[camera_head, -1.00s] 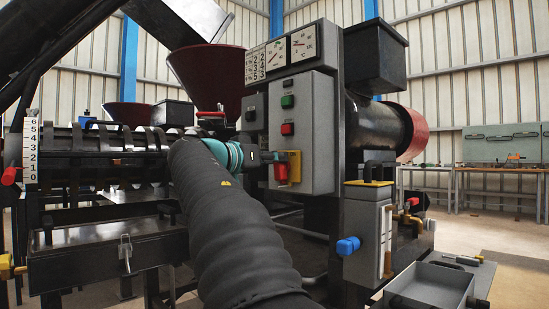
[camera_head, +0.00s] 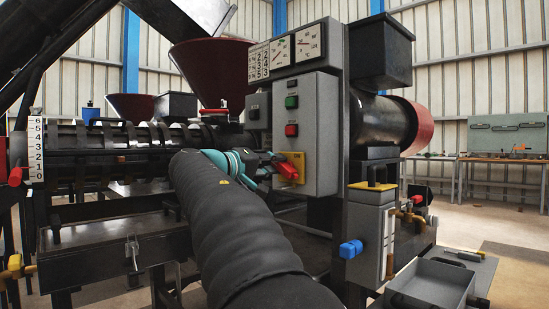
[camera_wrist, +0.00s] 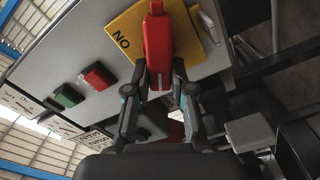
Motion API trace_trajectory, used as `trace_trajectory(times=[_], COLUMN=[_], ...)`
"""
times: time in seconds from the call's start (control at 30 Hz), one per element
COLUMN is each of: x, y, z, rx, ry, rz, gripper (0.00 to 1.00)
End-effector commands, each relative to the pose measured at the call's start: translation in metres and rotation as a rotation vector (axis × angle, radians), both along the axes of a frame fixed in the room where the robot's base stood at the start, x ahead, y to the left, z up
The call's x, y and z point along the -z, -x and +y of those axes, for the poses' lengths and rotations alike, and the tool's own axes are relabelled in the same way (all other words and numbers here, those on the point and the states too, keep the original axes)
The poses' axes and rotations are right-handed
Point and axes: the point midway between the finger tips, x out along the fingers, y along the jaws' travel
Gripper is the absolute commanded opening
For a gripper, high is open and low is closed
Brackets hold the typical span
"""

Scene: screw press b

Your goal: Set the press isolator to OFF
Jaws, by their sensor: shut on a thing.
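The press isolator is a red handle (camera_head: 287,171) on a yellow plate (camera_head: 298,158), low on the left side of the grey control box (camera_head: 320,140). In the head view the handle lies aslant, its right end lower. My gripper (camera_head: 274,168) is at the handle from the left. In the wrist view the red handle (camera_wrist: 158,45) stands between my fingers (camera_wrist: 159,75), which are shut on it. The yellow plate (camera_wrist: 195,42) shows there with black ON lettering left of the handle. Any OFF marking is hidden or out of sight.
A green button (camera_head: 291,102) and a red button (camera_head: 291,130) sit above the isolator on the box. A blue knob (camera_head: 350,249) sticks out below right. A grey tray (camera_head: 430,283) is at lower right. Press bars (camera_head: 130,135) run along the left.

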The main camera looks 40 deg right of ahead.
Motion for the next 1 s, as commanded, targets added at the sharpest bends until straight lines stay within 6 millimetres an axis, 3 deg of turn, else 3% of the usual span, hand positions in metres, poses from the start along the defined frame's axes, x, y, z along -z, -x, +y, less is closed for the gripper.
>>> trace_trajectory(times=[0.5, 1.0], x=[0.006, 0.01], y=[-0.002, -0.003], z=[0.0, 0.0], rx=[-0.001, -0.001], ry=[0.032, 0.041], rz=[0.396, 0.511], gripper=[0.0, 0.0])
